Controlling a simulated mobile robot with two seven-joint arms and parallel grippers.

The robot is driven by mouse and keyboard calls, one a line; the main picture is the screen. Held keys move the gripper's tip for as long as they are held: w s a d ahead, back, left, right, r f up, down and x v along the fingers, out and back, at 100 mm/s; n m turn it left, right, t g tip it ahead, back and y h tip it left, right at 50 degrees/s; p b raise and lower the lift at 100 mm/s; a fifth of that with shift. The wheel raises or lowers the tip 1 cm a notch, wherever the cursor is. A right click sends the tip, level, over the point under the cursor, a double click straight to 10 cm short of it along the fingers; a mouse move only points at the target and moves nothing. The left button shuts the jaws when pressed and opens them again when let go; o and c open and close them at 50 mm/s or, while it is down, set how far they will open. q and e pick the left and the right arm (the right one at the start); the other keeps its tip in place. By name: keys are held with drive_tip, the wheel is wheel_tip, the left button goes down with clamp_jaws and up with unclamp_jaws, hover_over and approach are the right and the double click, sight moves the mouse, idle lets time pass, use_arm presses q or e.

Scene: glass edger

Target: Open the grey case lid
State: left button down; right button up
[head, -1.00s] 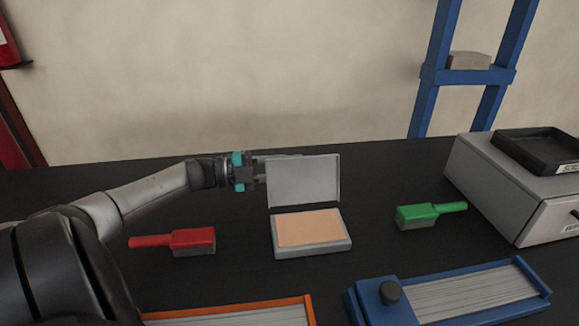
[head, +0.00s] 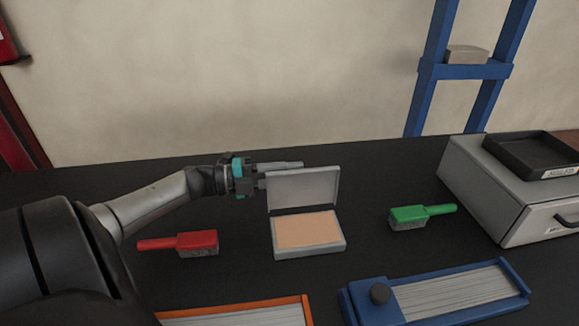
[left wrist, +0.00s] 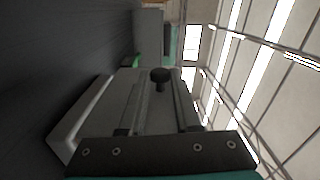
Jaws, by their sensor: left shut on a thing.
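The grey case (head: 310,251) sits on the black table with an orange-tan pad (head: 307,230) inside. Its lid (head: 302,188) stands raised at the back hinge, leaning back, so the case is open. My left gripper (head: 282,174) is at the lid's left side, shut on the lid; one finger shows above and behind its top edge. In the left wrist view, the two fingers (left wrist: 160,110) lie over the pale lid (left wrist: 95,120). A dark knob (left wrist: 160,76) shows between the fingertips. The exact contact is hidden in the head view. My right gripper is not in view.
A red brush (head: 197,243) lies left of the case and a green brush (head: 408,216) lies right. An orange-edged tray (head: 240,309) and a blue tray (head: 362,306) are in front. A grey drawer cabinet (head: 490,190) carries a black tray (head: 530,157) at right.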

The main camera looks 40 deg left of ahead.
use_arm(q)
drive_tip(key=c, duration=0.6)
unclamp_jaws()
drive_tip(key=shift+c, duration=0.2)
drive_tip(key=v, duration=1.5)
drive_tip(key=shift+s, duration=0.2)
drive_tip(key=shift+r, duration=0.1)
